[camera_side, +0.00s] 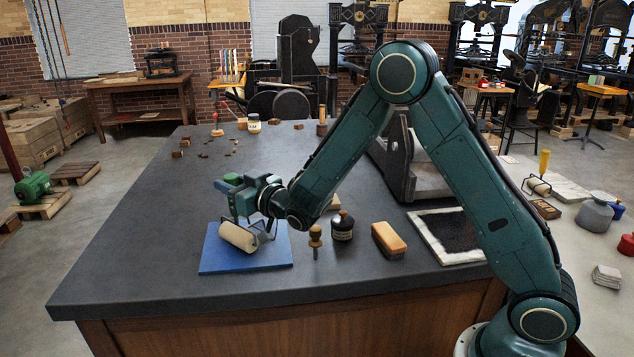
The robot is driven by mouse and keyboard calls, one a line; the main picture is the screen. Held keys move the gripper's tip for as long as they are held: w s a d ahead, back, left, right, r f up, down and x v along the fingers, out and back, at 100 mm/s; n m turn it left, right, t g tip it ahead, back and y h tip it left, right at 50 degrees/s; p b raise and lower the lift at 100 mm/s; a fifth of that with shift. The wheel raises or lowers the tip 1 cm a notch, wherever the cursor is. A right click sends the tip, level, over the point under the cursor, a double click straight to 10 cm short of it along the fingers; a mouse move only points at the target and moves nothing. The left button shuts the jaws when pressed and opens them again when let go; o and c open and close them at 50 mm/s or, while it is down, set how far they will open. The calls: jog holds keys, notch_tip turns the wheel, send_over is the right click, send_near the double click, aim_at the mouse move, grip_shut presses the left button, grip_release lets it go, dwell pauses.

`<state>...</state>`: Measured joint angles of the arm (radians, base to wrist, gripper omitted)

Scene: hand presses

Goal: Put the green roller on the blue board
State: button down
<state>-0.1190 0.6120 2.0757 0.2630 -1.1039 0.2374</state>
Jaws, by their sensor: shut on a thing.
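The roller (238,237) has a cream cylinder and a wire frame. A green piece at its upper end (232,180) looks like its handle, partly hidden by my gripper. My gripper (243,200) is shut on the green roller, above the blue board (225,263). The cylinder appears over the middle of the board, at or very near its surface; I cannot tell whether it touches. The flat blue board lies near the front left edge of the dark table.
To the right of the board stand a wooden-handled tool (316,240), a dark jar (342,226) and a tan block (389,240). A framed black slab (447,235) lies further right. A yellow-handled roller (540,178) stands beyond.

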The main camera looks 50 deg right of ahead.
jog(key=shift+f, duration=0.3)
jog(key=shift+f, duration=0.5)
jog(key=c, duration=1.1)
grip_release()
jog(key=shift+r, duration=0.8)
jog(key=shift+s, duration=3.7)
jog(key=shift+d+r, duration=0.1)
jog(key=shift+r, duration=0.05)
